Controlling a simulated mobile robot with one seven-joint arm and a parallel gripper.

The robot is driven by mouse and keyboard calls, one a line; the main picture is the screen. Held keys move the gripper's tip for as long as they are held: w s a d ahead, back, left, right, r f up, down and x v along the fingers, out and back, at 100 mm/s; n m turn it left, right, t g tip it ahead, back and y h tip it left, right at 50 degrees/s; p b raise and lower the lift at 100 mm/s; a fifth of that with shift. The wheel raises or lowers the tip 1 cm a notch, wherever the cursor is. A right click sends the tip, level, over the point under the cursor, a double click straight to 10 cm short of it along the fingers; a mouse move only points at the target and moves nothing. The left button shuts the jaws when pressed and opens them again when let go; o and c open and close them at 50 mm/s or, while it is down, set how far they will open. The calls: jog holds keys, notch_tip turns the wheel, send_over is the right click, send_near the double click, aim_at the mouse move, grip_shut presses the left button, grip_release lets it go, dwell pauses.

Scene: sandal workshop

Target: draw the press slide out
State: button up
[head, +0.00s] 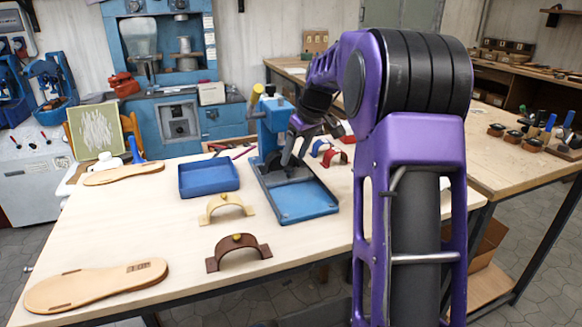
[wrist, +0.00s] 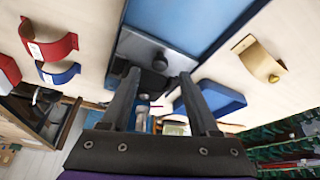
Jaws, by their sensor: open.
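The blue press (head: 271,125) stands on the workbench, with a yellow-tipped lever at its top left. Its blue slide (head: 305,201) lies flat at the front of the press, and its surface is bare. In the wrist view the blue slide (wrist: 190,22) runs along the top, and a grey metal part with a dark round knob (wrist: 160,62) sits below it. My gripper (wrist: 159,73) is open, its two fingers on either side of the knob in this view. I cannot tell whether they touch it. In the head view my gripper (head: 292,158) is at the press, partly hidden by my arm.
A blue tray (head: 208,190) stands left of the press. A cream strap (head: 226,208) and a brown strap (head: 238,252) lie in front. Red and blue straps (head: 332,153) lie behind it to the right. A sole (head: 95,286) lies at the front left.

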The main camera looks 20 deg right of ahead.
aim_at(289, 168)
jog(key=shift+x, duration=2)
grip_shut()
